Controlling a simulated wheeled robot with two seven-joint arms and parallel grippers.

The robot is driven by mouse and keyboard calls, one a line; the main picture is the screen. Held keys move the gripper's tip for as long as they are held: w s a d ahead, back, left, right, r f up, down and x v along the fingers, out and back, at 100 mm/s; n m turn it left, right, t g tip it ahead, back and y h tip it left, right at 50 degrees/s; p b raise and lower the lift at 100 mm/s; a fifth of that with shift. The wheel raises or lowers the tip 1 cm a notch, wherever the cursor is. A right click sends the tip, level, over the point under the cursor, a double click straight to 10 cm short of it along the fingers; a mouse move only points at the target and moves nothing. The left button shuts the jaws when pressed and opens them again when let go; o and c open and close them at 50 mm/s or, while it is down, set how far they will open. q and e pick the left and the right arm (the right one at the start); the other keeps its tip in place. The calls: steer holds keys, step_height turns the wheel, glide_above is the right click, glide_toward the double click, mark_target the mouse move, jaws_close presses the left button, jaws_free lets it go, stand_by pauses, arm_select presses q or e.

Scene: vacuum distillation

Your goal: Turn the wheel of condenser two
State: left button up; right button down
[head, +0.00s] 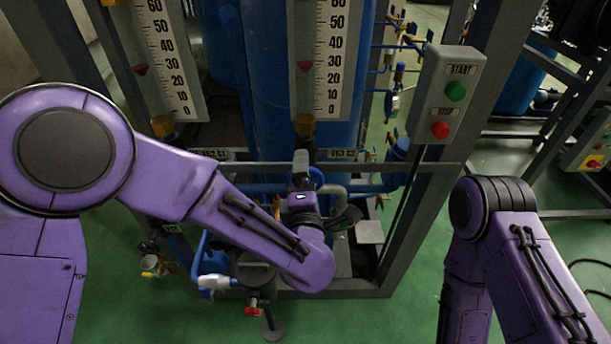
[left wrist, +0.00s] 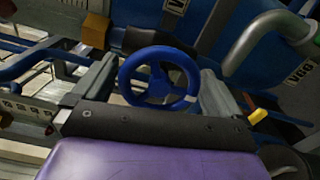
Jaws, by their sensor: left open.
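A blue handwheel (head: 318,176) shows partly behind my left gripper in the head view, below a label that seems to read V63 C2 (head: 341,154). In the left wrist view the wheel (left wrist: 160,84) faces the camera, with a rim and spokes. My left gripper (head: 325,188) is open. Its two grey fingers stand on either side of the wheel in the left wrist view (left wrist: 158,88), with a gap at each side of the rim. My right arm (head: 510,250) is at the lower right of the head view; its gripper is out of sight.
Two scale gauges (head: 325,60) stand above on the metal frame (head: 430,165). A switch box (head: 447,95) with green and red buttons is to the right. A grey bent pipe (left wrist: 262,38) lies right of the wheel. Green floor (head: 410,290) is open at the front right.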

arm_select(q)
steer(key=s+b, duration=0.1)
steer(key=s, duration=0.8)
steer(key=shift+s+b, duration=0.35)
steer(key=shift+b, duration=0.05)
steer(key=a+f+m+g, duration=0.3)
steer(key=a+f+m, duration=0.3)
steer(key=f, duration=0.4)
steer(key=a+f+m+g, duration=0.4)
steer(key=a+f+m, duration=0.15)
steer(key=f, duration=0.45)
steer(key=s+a+f+g+y, duration=0.1)
steer(key=s+a+f+g, duration=0.3)
steer(key=s+a+f, duration=0.4)
steer(key=s+a+f+m+g+y, duration=0.1)
steer(key=s+a+f+g+y, duration=0.1)
steer(key=s+a+f, duration=0.6)
steer(key=s+a+g, duration=0.1)
steer(key=s+a, duration=0.1)
steer(key=s, duration=0.3)
steer(key=shift+s+a+g, duration=0.3)
steer(key=shift+a+g, duration=0.05)
steer(key=shift+g, duration=0.05)
